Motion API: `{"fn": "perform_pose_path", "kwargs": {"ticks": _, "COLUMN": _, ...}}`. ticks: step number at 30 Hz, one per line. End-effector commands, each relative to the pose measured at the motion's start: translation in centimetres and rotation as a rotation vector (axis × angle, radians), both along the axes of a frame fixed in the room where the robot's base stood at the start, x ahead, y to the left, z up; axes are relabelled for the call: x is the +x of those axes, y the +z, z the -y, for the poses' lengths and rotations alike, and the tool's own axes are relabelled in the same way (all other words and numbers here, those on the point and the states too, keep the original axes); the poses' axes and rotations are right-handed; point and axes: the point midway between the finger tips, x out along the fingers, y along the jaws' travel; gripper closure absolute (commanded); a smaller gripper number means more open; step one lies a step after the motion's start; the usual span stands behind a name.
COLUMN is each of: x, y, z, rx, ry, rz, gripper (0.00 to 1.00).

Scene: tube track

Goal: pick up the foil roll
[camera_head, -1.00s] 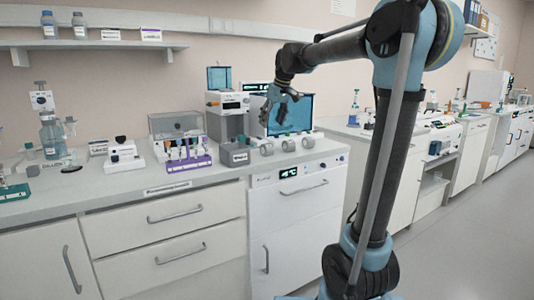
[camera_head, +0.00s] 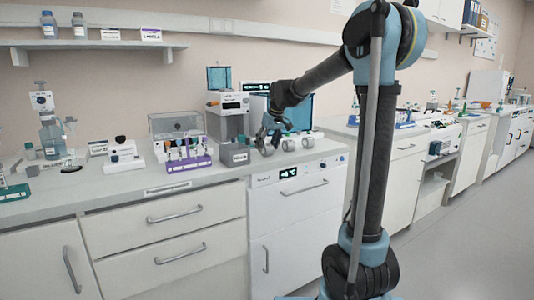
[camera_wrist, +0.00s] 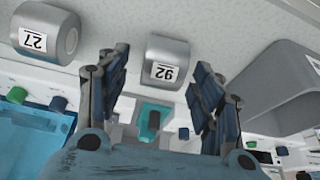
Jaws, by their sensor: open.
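Several grey foil rolls stand in a row near the front edge of the bench. In the head view a left roll (camera_head: 266,149), a middle roll (camera_head: 288,146) and a right roll (camera_head: 308,142) show. In the wrist view one silvery roll with a white number label (camera_wrist: 167,60) lies between and just beyond my fingertips. Another labelled roll (camera_wrist: 50,32) is to its left, outside the fingers. My gripper (camera_head: 270,138) is open and empty, low over the left part of the row. In the wrist view its fingers (camera_wrist: 160,75) are spread apart. Contact with the roll cannot be told.
A grey open box (camera_head: 235,155) stands just left of the rolls; its wall also shows in the wrist view (camera_wrist: 265,90). A purple rack of tubes (camera_head: 188,163) is further left. Behind the rolls is a device with a blue-tinted panel (camera_head: 298,108). The bench front edge is close.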

Motion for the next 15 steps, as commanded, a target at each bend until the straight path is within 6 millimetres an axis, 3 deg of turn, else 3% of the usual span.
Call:
{"fn": "perform_pose_path", "kwargs": {"ticks": 10, "x": 0.23, "y": -0.74, "z": -0.2, "rx": 0.0, "ry": 0.0, "rz": 0.0, "gripper": 0.4}}
{"fn": "perform_pose_path", "kwargs": {"ticks": 15, "x": 0.23, "y": -0.72, "z": -0.19, "rx": 0.0, "ry": 0.0, "rz": 0.0, "gripper": 0.76}}
